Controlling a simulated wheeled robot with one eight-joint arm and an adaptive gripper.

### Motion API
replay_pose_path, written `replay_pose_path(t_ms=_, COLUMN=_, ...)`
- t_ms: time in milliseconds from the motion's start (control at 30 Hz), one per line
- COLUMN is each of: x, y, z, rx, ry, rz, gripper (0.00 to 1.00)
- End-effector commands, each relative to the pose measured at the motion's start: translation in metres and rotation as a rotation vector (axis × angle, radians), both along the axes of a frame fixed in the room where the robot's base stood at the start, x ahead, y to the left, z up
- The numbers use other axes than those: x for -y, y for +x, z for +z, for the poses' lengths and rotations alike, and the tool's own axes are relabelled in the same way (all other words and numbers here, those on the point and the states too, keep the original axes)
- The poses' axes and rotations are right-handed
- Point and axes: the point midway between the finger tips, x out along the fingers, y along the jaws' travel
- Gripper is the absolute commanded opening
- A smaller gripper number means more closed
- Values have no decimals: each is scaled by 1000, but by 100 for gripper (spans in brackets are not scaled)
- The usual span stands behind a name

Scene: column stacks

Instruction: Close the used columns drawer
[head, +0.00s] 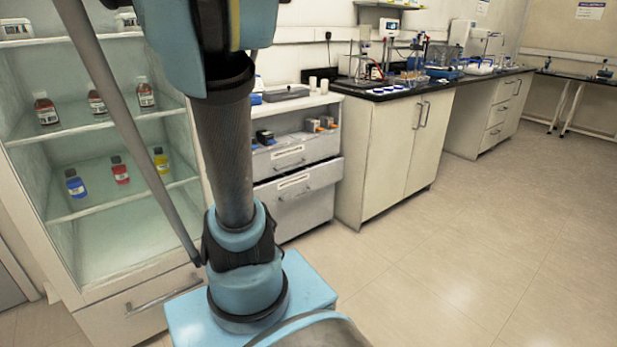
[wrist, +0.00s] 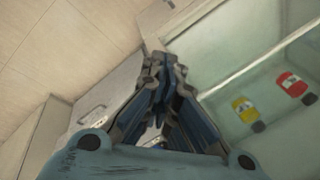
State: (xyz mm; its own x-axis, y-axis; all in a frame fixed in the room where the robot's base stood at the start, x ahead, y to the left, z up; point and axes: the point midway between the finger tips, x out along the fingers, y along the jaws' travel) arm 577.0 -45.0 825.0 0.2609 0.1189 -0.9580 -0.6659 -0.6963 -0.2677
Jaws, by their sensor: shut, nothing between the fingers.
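The grey drawer unit (head: 318,147) stands between the glass-front cabinet and the lab bench in the head view. Two labelled drawers show, and the label text is too small to read. The lower drawer (head: 302,200) sticks out a little, with a dark gap along its top. The upper drawer (head: 300,157) looks flush. I cannot tell by label which one is the used columns drawer. My gripper (wrist: 163,75) shows in the wrist view with its fingers together and empty. Pale drawer fronts with a handle lie left of it, apart from the fingers as far as I can tell.
The glass-front cabinet (head: 63,236) holds several bottles and stands at the left, close to my arm. A white bench cabinet (head: 395,150) with a dark top stands right of the drawer unit. The tiled floor (head: 450,260) at the right is clear.

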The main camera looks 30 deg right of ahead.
Motion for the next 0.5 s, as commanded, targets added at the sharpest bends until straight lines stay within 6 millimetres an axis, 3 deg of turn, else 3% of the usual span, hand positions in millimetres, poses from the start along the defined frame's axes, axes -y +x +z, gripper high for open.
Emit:
replay_pose_path(t_ms=200, x=41, y=54, z=5, rx=7, ry=104, rz=-256, gripper=0)
replay_pose_path(t_ms=500, x=107, y=114, z=-1, rx=15, ry=246, rz=-579, gripper=0)
